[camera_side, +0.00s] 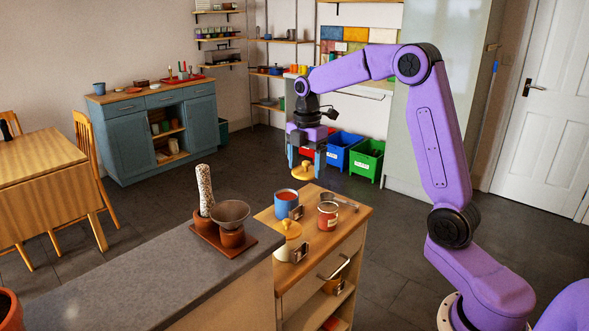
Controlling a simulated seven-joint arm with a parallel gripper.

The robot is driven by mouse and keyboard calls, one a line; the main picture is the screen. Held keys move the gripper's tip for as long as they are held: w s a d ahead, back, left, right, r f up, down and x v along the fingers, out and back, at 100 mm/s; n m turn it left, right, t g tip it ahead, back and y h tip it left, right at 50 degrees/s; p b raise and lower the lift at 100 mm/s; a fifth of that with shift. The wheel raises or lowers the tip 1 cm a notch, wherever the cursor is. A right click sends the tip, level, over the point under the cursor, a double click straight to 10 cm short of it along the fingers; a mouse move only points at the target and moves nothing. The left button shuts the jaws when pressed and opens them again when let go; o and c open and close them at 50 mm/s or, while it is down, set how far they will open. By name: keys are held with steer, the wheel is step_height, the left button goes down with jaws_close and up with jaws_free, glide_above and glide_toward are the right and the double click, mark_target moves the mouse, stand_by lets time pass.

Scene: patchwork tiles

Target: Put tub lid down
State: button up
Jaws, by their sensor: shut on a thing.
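My gripper (304,162) points down above the back of the wooden-topped cabinet (352,228). It is shut on a small yellow lid (304,173) with a knob, held in the air clear of the cabinet top. Below and left of the lid stands a blue tub (286,205) with orange-red contents showing at its open top. To its right is a pale tub with a red label (328,216), also open-topped. In front is a pale tub with a yellow lid (288,238) on it. Which tub the held lid belongs to I cannot tell.
Metal brackets (300,252) sit by the tubs, and a grey metal tool (342,200) lies at the cabinet's back right. A grey counter (150,282) adjoins on the left, with a brown tray (262,242) bearing a funnel and a tall speckled cylinder. Bare wood shows right of the tubs.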

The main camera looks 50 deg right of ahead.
steer(key=s+a+r, duration=0.1)
steer(key=s+r, duration=0.1)
steer(key=s, duration=0.3)
step_height(320, 180, up, 18)
steer(key=s+a+n, duration=0.1)
steer(key=a+n, duration=0.7)
steer(key=a, duration=1)
steer(key=s+a+n, duration=0.5)
steer(key=a, duration=0.4)
steer(key=s+a+n, duration=0.5)
steer(key=a, duration=0.5)
glide_above(149, 279)
steer(key=f, duration=1.4)
steer(key=shift+s+d+f, duration=0.1)
steer(key=shift+s+d, duration=0.25)
steer(key=shift+w+a+f, duration=0.2)
steer(key=shift+w+f, duration=0.05)
steer(key=shift+f, duration=0.15)
steer(key=shift+w+a+f, duration=0.15)
steer(key=shift+f, duration=1.65)
